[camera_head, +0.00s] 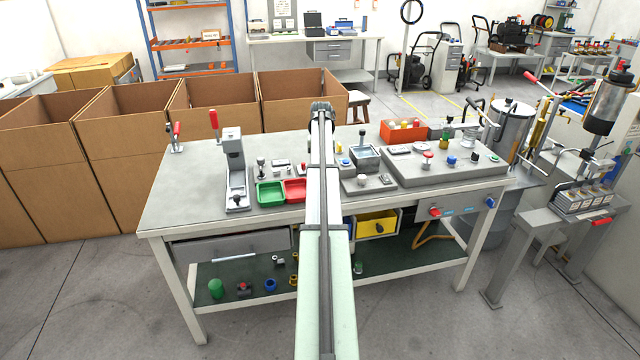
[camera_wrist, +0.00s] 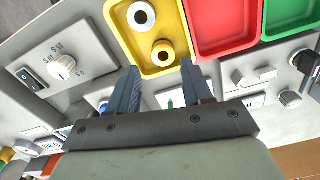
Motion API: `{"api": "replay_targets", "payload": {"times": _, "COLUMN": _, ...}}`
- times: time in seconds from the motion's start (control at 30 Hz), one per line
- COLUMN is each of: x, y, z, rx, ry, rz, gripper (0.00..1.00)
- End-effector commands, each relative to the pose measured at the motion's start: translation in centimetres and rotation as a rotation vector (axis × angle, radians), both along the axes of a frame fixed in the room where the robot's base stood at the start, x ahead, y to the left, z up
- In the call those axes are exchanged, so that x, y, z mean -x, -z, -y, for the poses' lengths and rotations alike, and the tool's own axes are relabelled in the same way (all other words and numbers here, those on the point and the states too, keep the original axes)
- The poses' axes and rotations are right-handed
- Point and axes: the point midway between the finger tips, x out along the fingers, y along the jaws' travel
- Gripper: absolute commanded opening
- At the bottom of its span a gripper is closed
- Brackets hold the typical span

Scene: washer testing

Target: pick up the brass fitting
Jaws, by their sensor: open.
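In the wrist view, a yellow tray (camera_wrist: 178,17) holds two round hollow pieces. The nearer is a small brass-coloured ring-topped piece (camera_wrist: 163,52), which looks like the brass fitting; the other is a larger white ring (camera_wrist: 142,14) with a dark hole. My gripper (camera_wrist: 160,70) is open and empty, its two fingers pointing toward the near end of the tray. The brass-coloured piece appears between and just beyond the fingertips, with no clear contact. In the head view, my arm reaches over the workbench and hides the yellow tray and the fitting; the gripper fingers cannot be made out.
A red tray (camera_head: 294,190) and a green tray (camera_head: 270,194) sit left of my arm on the workbench (camera_head: 190,185). A grey press (camera_head: 235,170) stands farther left. Switch panels and a raised grey platform (camera_head: 440,170) lie to the right. The bench's left end is mostly clear.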

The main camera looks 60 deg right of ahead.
Motion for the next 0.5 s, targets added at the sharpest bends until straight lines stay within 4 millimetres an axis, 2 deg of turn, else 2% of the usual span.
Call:
{"api": "replay_targets", "payload": {"times": 0.1, "x": 0.0, "y": 1.4, "z": 0.0, "rx": -0.001, "ry": 0.000, "rz": -0.001, "gripper": 0.50}}
{"api": "replay_targets", "payload": {"times": 0.33, "x": -0.2, "y": 2.5, "z": 0.1, "rx": 0.000, "ry": -0.001, "rz": 0.000, "gripper": 0.50}}
{"api": "replay_targets", "payload": {"times": 0.5, "x": -0.6, "y": 4.4, "z": 0.4, "rx": -0.001, "ry": -0.001, "rz": -0.001, "gripper": 0.50}}
